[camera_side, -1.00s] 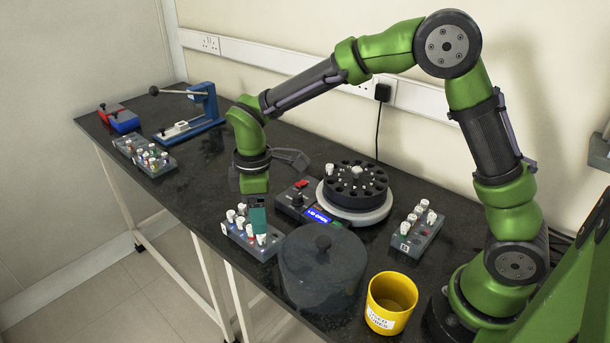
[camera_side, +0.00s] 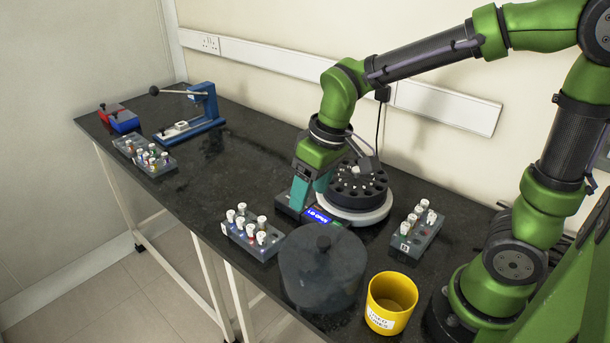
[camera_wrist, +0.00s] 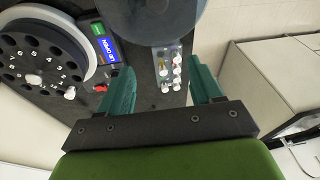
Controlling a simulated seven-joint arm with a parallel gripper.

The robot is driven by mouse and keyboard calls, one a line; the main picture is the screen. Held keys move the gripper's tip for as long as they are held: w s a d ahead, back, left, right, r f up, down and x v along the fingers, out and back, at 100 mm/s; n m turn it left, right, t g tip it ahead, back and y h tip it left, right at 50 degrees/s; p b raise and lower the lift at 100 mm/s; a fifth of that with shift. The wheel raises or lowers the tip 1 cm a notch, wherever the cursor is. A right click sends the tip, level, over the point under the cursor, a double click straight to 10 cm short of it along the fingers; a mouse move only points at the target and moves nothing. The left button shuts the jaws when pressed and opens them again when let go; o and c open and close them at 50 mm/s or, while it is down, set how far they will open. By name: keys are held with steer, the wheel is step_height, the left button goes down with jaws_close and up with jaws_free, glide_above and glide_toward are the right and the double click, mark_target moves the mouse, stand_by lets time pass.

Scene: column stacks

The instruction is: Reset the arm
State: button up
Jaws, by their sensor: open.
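My gripper (camera_side: 309,196) is above the bench at the control panel of the centrifuge (camera_side: 353,208), pointing down, with its teal fingers apart. In the wrist view, my gripper (camera_wrist: 162,84) is open, with nothing held between the fingers. A grey tube rack (camera_wrist: 168,68) with white-capped tubes lies beyond and below the finger gap. In the side view this rack (camera_side: 239,232) stands to the left of the gripper.
The centrifuge rotor (camera_wrist: 38,65) is uncovered, and its panel (camera_wrist: 103,45) is lit blue. A dark round lid (camera_side: 310,278), a yellow cup (camera_side: 390,303) and another tube rack (camera_side: 407,243) stand nearby. A blue lever press (camera_side: 207,108) and a further rack (camera_side: 150,160) are at far left.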

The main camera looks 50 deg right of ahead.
steer(key=s+d+r+m+t, duration=0.4)
steer(key=s+r, duration=0.2)
steer(key=s, duration=0.3)
steer(key=shift+d+m+t+y, duration=0.3)
steer(key=shift+m+y, duration=0.1)
steer(key=shift+o, duration=1.1)
steer(key=shift+s+d+r, duration=0.1)
steer(key=shift+r, duration=0.1)
steer(key=shift+o, duration=1.2)
steer(key=shift+d+f, duration=0.1)
steer(key=shift+f, duration=0.1)
steer(key=shift+o, duration=1)
steer(key=w+d+r+m+g+h, duration=0.1)
steer(key=w+d+m+g, duration=0.1)
steer(key=w+d, duration=0.3)
steer(key=w+m, duration=0.1)
steer(key=w, duration=0.3)
steer(key=shift+w+r+g, duration=0.15)
steer(key=shift+g, duration=0.15)
steer(key=w+d+r+m+g+h, duration=0.1)
steer(key=w+d+r+m+g, duration=0.25)
steer(key=w+d+m, duration=0.65)
step_height(320, 180, down, 10)
steer(key=m, duration=0.1)
steer(key=shift+a+g, duration=0.3)
steer(key=shift+g, duration=0.05)
steer(key=shift+w, duration=0.15)
